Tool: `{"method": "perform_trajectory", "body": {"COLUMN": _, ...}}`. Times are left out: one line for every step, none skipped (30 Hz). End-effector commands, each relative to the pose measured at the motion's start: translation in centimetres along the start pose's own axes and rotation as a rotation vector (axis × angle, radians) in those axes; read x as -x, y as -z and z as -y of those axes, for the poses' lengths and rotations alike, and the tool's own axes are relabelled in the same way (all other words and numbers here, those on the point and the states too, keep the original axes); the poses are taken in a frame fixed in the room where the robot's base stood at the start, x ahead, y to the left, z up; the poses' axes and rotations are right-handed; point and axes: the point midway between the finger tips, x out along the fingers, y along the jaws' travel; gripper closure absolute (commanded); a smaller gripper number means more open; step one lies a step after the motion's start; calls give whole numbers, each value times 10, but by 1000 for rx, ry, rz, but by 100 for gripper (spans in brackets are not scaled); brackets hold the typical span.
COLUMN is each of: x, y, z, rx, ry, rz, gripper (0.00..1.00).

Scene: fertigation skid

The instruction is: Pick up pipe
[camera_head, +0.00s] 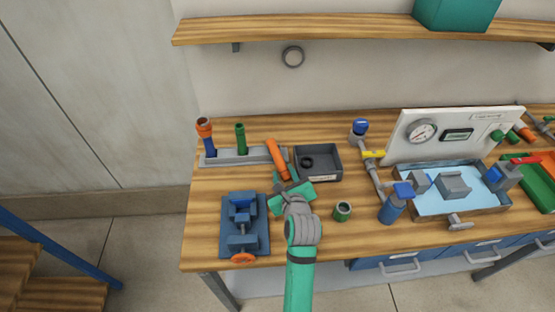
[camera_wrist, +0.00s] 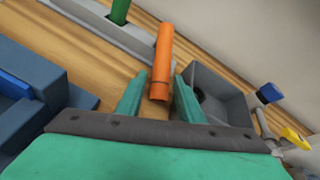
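An orange pipe (camera_head: 277,157) is at the right end of the grey rack (camera_head: 223,159) in the head view. In the wrist view the orange pipe (camera_wrist: 161,62) has a dark ring near its lower end. My gripper (camera_head: 287,182) is just in front of the pipe's near end. In the wrist view my gripper (camera_wrist: 159,98) has its two green fingers apart, with the pipe's near end between them and gaps on both sides. Whether the pipe is held up by the rack cannot be told. A green pipe (camera_head: 240,138) and a blue pipe with a copper-coloured top (camera_head: 206,136) stand in the rack.
A blue vise (camera_head: 243,225) is left of my arm. A short green fitting (camera_head: 343,211) stands to the right, beside valve piping (camera_head: 372,172). A shelf (camera_head: 330,27) hangs above.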

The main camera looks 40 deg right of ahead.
Motion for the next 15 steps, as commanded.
{"method": "perform_trajectory", "body": {"x": -2, "y": 0, "z": 0, "rx": 0, "ry": 0, "rz": 0, "gripper": 66}}
{"method": "perform_trajectory", "body": {"x": -4, "y": -1, "z": 0, "rx": 0, "ry": 0, "rz": 0, "gripper": 66}}
{"method": "perform_trajectory", "body": {"x": -7, "y": -1, "z": 0, "rx": 0, "ry": 0, "rz": 0, "gripper": 66}}
{"method": "perform_trajectory", "body": {"x": -10, "y": -1, "z": 0, "rx": 0, "ry": -1, "rz": 0, "gripper": 66}}
{"method": "perform_trajectory", "body": {"x": -14, "y": -2, "z": 0, "rx": 0, "ry": -1, "rz": 0, "gripper": 66}}
{"method": "perform_trajectory", "body": {"x": -20, "y": -4, "z": 1, "rx": 1, "ry": -1, "rz": 1, "gripper": 66}}
{"method": "perform_trajectory", "body": {"x": -24, "y": -4, "z": 1, "rx": 0, "ry": -1, "rz": 0, "gripper": 66}}
{"method": "perform_trajectory", "body": {"x": -29, "y": -5, "z": 1, "rx": 0, "ry": -1, "rz": 0, "gripper": 66}}
{"method": "perform_trajectory", "body": {"x": -34, "y": -6, "z": 2, "rx": 1, "ry": 0, "rz": 1, "gripper": 66}}
{"method": "perform_trajectory", "body": {"x": -38, "y": -5, "z": 2, "rx": 0, "ry": 0, "rz": 0, "gripper": 66}}
{"method": "perform_trajectory", "body": {"x": -42, "y": -5, "z": 2, "rx": 1, "ry": 0, "rz": 0, "gripper": 66}}
{"method": "perform_trajectory", "body": {"x": -46, "y": -4, "z": 2, "rx": 0, "ry": 0, "rz": -1, "gripper": 66}}
{"method": "perform_trajectory", "body": {"x": -48, "y": -4, "z": 2, "rx": 1, "ry": 0, "rz": -1, "gripper": 66}}
{"method": "perform_trajectory", "body": {"x": -50, "y": -5, "z": 2, "rx": 1, "ry": 0, "rz": 0, "gripper": 66}}
{"method": "perform_trajectory", "body": {"x": -52, "y": -5, "z": 2, "rx": 1, "ry": 1, "rz": 0, "gripper": 66}}
